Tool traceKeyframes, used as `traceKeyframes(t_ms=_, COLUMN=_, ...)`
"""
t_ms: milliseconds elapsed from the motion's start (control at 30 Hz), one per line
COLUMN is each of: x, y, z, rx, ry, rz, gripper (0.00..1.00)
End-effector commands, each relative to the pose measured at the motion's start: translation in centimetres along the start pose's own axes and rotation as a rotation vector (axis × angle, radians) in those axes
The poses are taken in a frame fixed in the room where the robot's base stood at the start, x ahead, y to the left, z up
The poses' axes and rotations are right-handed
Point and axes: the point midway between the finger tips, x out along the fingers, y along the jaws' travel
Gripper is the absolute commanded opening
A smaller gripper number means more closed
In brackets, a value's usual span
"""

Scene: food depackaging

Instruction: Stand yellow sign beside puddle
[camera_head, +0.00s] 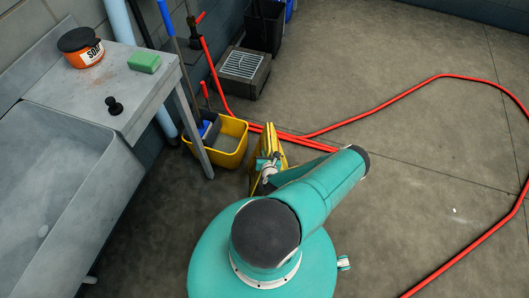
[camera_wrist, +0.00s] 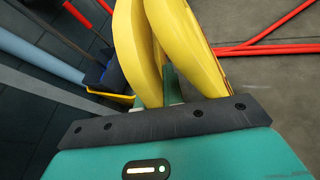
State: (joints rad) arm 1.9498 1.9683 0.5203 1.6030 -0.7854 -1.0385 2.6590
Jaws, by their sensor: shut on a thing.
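The yellow sign (camera_head: 273,150) is upright and folded narrow, seen almost edge-on in the head view. My gripper (camera_head: 268,168) is shut on it, just right of the yellow bucket. In the wrist view two yellow panels of the sign (camera_wrist: 186,40) rise close together beyond the dark gripper plate, with a thin gap between them. My fingers are mostly hidden behind the panels and plate. My arm hides the sign's lower part in the head view, so I cannot tell whether it touches the floor. I cannot make out a puddle.
A yellow mop bucket (camera_head: 233,138) stands close left of the sign. A metal sink (camera_head: 60,165) with a soap tub (camera_head: 80,47) and green sponge (camera_head: 144,62) lies left. A red hose (camera_head: 440,76) loops across the floor. The floor at right is mostly clear.

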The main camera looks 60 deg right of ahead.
Motion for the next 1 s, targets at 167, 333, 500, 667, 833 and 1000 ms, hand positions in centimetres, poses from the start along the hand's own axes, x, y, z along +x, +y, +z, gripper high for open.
traceKeyframes(t_ms=167, x=0.0, y=0.0, z=-0.3, rx=0.001, ry=0.001, rz=0.001, gripper=0.17)
traceKeyframes(t_ms=333, x=0.1, y=0.0, z=-0.3, rx=0.001, ry=0.001, rz=0.001, gripper=0.31)
traceKeyframes(t_ms=500, x=0.2, y=0.1, z=-0.2, rx=0.001, ry=0.001, rz=0.002, gripper=0.31)
traceKeyframes(t_ms=667, x=-0.5, y=0.1, z=0.1, rx=0.001, ry=0.001, rz=0.001, gripper=0.31)
traceKeyframes(t_ms=833, x=-3.4, y=0.1, z=0.1, rx=0.002, ry=0.003, rz=0.001, gripper=0.31)
traceKeyframes(t_ms=1000, x=-7.2, y=0.1, z=0.1, rx=0.003, ry=0.002, rz=0.001, gripper=0.31)
